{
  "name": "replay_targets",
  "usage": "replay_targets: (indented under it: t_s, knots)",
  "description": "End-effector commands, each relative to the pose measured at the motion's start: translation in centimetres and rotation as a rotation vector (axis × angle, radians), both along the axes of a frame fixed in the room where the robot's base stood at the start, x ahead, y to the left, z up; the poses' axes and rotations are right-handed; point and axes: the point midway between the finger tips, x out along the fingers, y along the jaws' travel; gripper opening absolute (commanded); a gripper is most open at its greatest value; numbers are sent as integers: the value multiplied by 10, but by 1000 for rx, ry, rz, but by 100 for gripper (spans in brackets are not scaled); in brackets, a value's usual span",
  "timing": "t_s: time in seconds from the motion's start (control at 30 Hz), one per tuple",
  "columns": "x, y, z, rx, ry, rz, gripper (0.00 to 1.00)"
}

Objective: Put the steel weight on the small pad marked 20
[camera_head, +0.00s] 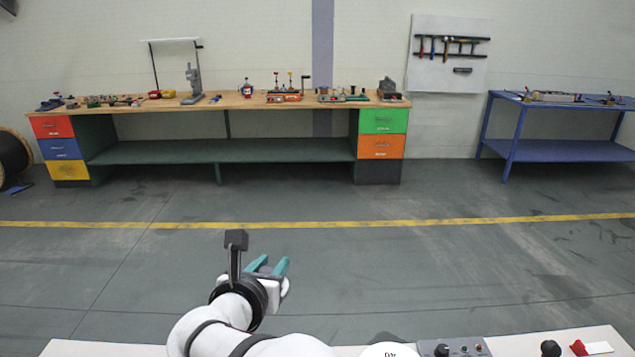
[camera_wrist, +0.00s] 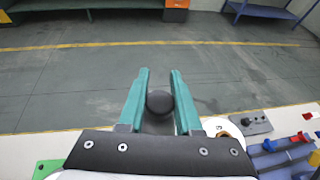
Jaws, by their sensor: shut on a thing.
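My gripper (camera_head: 268,264) is above and beyond the near table in the head view, with its two teal fingers pointing away. In the wrist view my gripper (camera_wrist: 159,85) has a dark, round-topped thing between its fingers, the steel weight (camera_wrist: 160,102) as far as I can tell. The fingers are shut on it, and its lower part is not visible. In the head view the held thing is hidden. The small pad marked 20 cannot be made out in either view.
The near table's white top (camera_head: 100,349) runs along the bottom edge. On it are a round white part marked 40 (camera_head: 375,351), a grey control panel (camera_head: 455,347) and a red part (camera_head: 580,347). The wrist view shows a green piece (camera_wrist: 45,168) at lower left.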

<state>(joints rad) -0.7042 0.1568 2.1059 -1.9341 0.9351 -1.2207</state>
Motion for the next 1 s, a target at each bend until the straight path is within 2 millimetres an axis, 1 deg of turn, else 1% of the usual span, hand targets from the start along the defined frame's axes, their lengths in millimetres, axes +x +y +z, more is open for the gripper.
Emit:
replay_targets:
  t_s: [0.03, 0.07, 0.1, 0.13, 0.17, 0.2, 0.3, 0.4, 0.5, 0.6, 0.7, 1.0]
  knots:
    - [-2, 30, -18, -6, 5, 31, 0]
    - [-4, 47, -29, -6, 4, 45, 0]
    - [-9, 71, -44, -5, 3, 66, 0]
    - [-13, 88, -55, -6, 4, 83, 0]
    - [-18, 105, -66, -4, 2, 99, 0]
    - [-26, 127, -80, -4, 1, 122, 0]
    - [-51, 174, -115, -2, -1, 180, 0]
    - [-75, 207, -144, -2, -1, 229, 0]
    - [-93, 228, -163, -1, -2, 265, 0]
    - [-102, 237, -172, 1, -2, 283, 0]
    - [-104, 240, -174, 2, -2, 287, 0]
    - [-105, 239, -174, 2, -5, 285, 0]
